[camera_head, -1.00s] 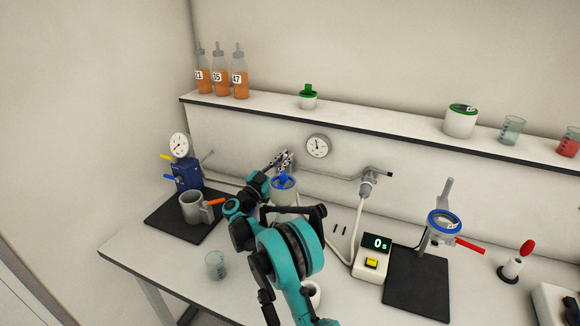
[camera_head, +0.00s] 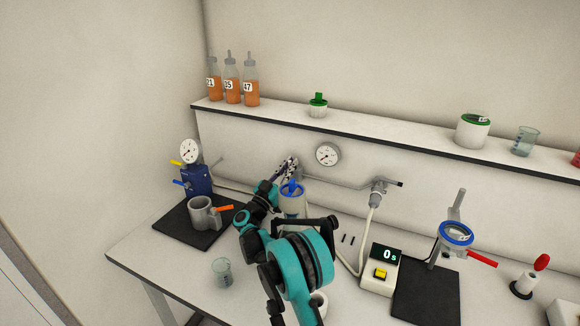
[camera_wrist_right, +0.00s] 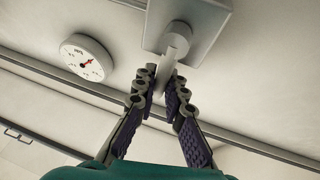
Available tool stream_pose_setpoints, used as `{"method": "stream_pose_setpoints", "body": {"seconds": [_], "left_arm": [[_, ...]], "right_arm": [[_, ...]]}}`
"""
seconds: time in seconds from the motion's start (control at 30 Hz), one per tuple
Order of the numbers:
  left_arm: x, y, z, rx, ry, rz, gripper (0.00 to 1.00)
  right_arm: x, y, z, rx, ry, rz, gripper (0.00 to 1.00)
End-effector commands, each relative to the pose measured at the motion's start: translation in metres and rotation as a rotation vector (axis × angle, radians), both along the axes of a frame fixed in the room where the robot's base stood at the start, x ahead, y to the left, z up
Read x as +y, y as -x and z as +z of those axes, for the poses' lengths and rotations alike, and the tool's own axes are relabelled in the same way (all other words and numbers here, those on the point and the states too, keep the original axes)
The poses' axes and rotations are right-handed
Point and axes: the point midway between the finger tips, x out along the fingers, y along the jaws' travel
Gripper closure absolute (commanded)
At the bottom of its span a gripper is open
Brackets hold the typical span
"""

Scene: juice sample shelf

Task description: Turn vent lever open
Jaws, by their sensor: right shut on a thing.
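My right gripper (camera_head: 288,168) is up against the back wall, left of the round wall gauge (camera_head: 328,154). In the right wrist view its fingers (camera_wrist_right: 163,88) are closed around a light grey lever (camera_wrist_right: 176,44). The lever comes off a round hub (camera_wrist_right: 178,36) on a grey box (camera_wrist_right: 202,22). In the head view the fingers and arm largely hide this lever. A blue pump unit (camera_head: 197,181) with a gauge, a yellow lever (camera_head: 176,162) and a blue lever (camera_head: 179,183) stands to the left. My left gripper is not in view.
A grey mug-shaped vessel (camera_head: 203,215) stands on a black mat (camera_head: 172,232). A blue-topped container (camera_head: 291,203) is close beside my right gripper. A glass beaker (camera_head: 222,270) stands at the front. The shelf (camera_head: 400,139) above carries bottles and jars. A timer (camera_head: 381,268) reads 0 s.

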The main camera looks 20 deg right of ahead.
Motion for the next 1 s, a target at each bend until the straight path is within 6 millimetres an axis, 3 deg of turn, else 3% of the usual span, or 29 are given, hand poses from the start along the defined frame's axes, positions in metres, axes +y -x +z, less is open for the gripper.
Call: {"method": "stream_pose_setpoints", "body": {"seconds": [0.03,0.13,0.53,1.0], "left_arm": [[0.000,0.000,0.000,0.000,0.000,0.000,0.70],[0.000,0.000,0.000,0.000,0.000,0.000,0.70],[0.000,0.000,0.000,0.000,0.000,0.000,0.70],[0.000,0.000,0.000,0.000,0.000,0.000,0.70]], "right_arm": [[0.001,0.000,-0.001,0.000,-0.001,0.001,1.00],[0.001,0.000,-0.001,0.000,-0.001,0.001,0.69],[0.000,0.000,0.007,-0.001,0.000,0.000,0.68],[0.001,0.000,0.088,0.000,-0.001,0.001,0.68]]}}
